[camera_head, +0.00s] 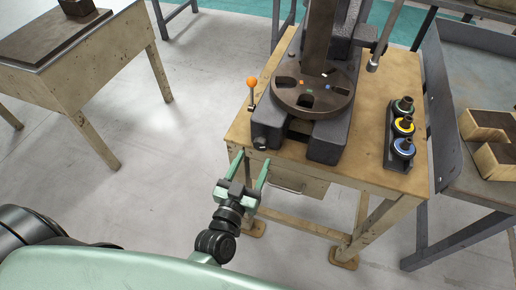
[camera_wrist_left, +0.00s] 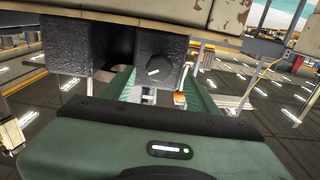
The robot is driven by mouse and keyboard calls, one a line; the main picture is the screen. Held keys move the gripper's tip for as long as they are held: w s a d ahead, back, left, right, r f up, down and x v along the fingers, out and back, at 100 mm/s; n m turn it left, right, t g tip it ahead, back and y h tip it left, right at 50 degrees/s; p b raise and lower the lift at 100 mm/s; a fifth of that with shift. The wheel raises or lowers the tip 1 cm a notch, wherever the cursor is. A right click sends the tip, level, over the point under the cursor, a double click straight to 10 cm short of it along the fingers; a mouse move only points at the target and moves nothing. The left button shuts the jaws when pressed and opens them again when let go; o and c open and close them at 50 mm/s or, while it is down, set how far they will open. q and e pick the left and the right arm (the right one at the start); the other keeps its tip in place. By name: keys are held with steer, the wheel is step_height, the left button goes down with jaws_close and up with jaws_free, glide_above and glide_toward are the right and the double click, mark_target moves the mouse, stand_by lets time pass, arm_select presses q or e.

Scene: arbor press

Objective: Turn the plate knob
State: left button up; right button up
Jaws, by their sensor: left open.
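The plate knob is a small dark knob (camera_head: 260,143) at the front left of the arbor press base. In the left wrist view the knob (camera_wrist_left: 154,70) is round and black with a short white mark, slightly tilted from level. The round slotted plate (camera_head: 318,101) sits on the press base above and behind it. My left gripper (camera_head: 252,160) is open, its two green fingers pointing at the knob from the front. In the left wrist view the fingers stand either side of the knob; I cannot tell whether they touch it. My right gripper is out of view.
The press stands on a wooden workbench (camera_head: 377,172). A lever with an orange ball (camera_head: 252,82) rises just left of the press. A rack with several coloured-ring tools (camera_head: 403,128) stands on the right. Another wooden table (camera_head: 70,75) is at the left; floor between is clear.

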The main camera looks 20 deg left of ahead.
mark_target(259, 148)
arm_select(q)
steer(key=w, duration=0.4)
steer(key=shift+p, duration=0.3)
steer(key=shift+w+d, duration=0.1)
steer(key=shift+w, duration=0.2)
jaws_close()
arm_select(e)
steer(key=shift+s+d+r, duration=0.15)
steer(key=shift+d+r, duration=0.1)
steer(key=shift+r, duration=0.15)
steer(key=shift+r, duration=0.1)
